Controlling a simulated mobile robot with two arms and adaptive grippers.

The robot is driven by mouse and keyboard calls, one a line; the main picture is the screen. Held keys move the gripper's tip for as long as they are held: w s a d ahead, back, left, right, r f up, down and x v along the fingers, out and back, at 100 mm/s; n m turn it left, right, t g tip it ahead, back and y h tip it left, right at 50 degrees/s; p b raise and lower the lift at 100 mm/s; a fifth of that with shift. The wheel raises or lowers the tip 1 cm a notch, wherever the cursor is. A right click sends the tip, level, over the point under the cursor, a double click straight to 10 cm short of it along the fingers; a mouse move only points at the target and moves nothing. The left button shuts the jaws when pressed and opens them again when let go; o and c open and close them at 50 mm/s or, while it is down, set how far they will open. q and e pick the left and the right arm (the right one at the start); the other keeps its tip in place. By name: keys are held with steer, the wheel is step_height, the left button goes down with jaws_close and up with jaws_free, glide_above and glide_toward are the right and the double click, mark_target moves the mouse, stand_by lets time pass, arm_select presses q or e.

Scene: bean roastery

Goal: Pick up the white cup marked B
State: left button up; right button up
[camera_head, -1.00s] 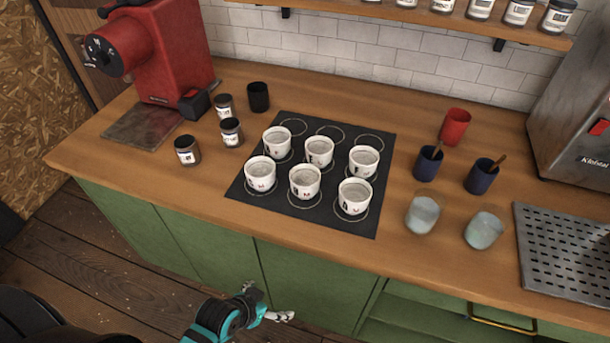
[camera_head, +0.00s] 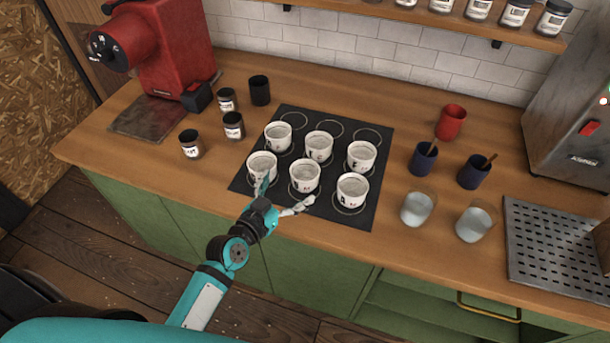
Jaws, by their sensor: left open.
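Several white cups stand upright in two rows on a black mat (camera_head: 376,145) with pale rings. The front row has a left cup (camera_head: 262,168), a middle cup (camera_head: 305,177) and a right cup (camera_head: 352,190). The back row has a left cup (camera_head: 278,136), a middle cup (camera_head: 319,147) and a right cup (camera_head: 361,157). Their small dark and red marks are too small to read, so I cannot tell which is B. My left gripper (camera_head: 287,192) is open and empty at the mat's front edge, its fingers spread before the front left and middle cups. My right gripper is not in view.
Right of the mat stand a red cup (camera_head: 451,123), two dark blue cups (camera_head: 423,160) with sticks and two pale glasses (camera_head: 474,225). Dark jars (camera_head: 191,145) and a black cup (camera_head: 260,91) stand left. A red machine (camera_head: 165,45) and a steel machine (camera_head: 575,120) flank the counter.

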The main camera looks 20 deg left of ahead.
mark_target(312, 163)
arm_select(q)
steer(key=x, duration=0.9)
steer(key=shift+w+f+p, duration=0.1)
steer(key=shift+p, duration=0.2)
steer(key=shift+c, duration=1.2)
steer(key=c, duration=1.2)
